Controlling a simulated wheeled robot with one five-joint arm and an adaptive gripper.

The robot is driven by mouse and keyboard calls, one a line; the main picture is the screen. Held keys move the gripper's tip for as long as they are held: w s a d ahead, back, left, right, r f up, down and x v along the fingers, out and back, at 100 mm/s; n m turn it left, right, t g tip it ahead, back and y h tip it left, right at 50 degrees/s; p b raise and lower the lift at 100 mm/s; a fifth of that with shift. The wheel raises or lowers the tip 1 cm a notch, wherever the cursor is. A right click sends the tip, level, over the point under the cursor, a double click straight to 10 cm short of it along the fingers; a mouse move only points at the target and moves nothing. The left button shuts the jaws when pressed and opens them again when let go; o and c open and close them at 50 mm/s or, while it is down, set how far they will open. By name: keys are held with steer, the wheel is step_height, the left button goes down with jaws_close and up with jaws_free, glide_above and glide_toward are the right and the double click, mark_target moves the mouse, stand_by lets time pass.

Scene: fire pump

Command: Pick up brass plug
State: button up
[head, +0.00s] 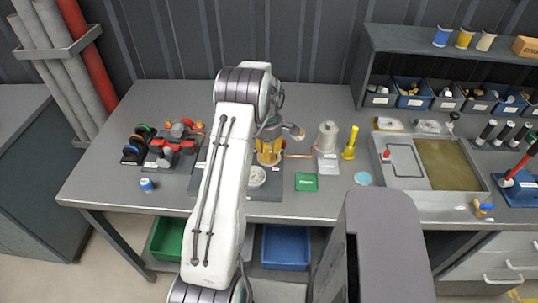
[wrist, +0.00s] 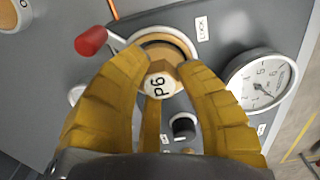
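My gripper (wrist: 165,62) has yellow fingers that converge on the plug, one on each side and one below. The fingertips appear to touch its sides. I cannot tell whether the plug is still seated in the port. In the head view my gripper (head: 268,148) points down at the panel, and the plug is hidden.
A red-handled lever (wrist: 91,41) is left of the port, a pressure gauge (wrist: 262,80) right, and a black knob (wrist: 184,127) below.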

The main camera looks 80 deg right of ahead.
steer(key=shift+f, duration=0.1)
jaws_close()
